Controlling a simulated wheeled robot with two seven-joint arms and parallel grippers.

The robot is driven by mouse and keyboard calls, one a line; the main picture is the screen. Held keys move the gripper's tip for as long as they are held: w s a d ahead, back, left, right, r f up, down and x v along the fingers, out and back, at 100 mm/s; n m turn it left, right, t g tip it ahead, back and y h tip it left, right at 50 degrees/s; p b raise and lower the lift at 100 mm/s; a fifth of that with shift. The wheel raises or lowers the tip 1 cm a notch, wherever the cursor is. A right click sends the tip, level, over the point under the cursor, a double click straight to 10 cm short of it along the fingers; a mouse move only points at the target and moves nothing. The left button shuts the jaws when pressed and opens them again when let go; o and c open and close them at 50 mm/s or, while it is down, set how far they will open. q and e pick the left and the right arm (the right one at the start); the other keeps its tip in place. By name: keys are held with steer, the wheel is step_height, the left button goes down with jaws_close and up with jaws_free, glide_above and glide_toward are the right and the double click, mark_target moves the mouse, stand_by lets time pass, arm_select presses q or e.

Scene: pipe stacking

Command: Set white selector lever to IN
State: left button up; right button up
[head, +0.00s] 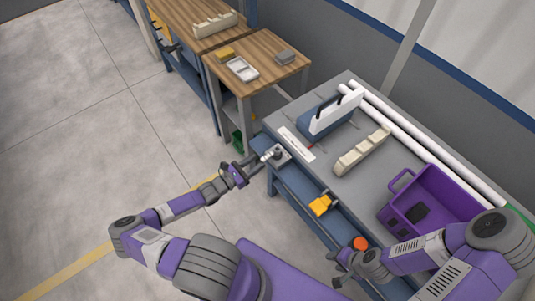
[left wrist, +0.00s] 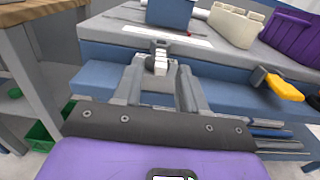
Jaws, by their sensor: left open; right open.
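The white selector lever (head: 267,155) sticks out from a small grey block (head: 279,154) at the near left corner of the grey bench. In the left wrist view, the lever (left wrist: 159,65) points towards me between my gripper's fingers. My left gripper (head: 260,160) is open, with its fingertips on either side of the lever (left wrist: 158,72); I cannot tell whether they touch it. A white label strip (head: 296,145) lies behind the block; its lettering is too small to read. My right gripper (head: 332,270) is open and empty in front of the bench's blue front.
The bench holds a blue holder (head: 325,120), a cream notched rack (head: 362,150), white pipes (head: 430,146) and a purple crate (head: 430,190). A yellow-handled tool (head: 321,205) sits on the blue front ledge. An orange knob (head: 361,243) is near my right gripper. A wooden table (head: 280,62) stands behind left.

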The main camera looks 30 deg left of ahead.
mark_target(266, 157)
arm_select(q)
steer(key=x, duration=0.5)
steer(key=shift+w+d, duration=0.2)
steer(key=shift+w, duration=0.1)
jaws_close()
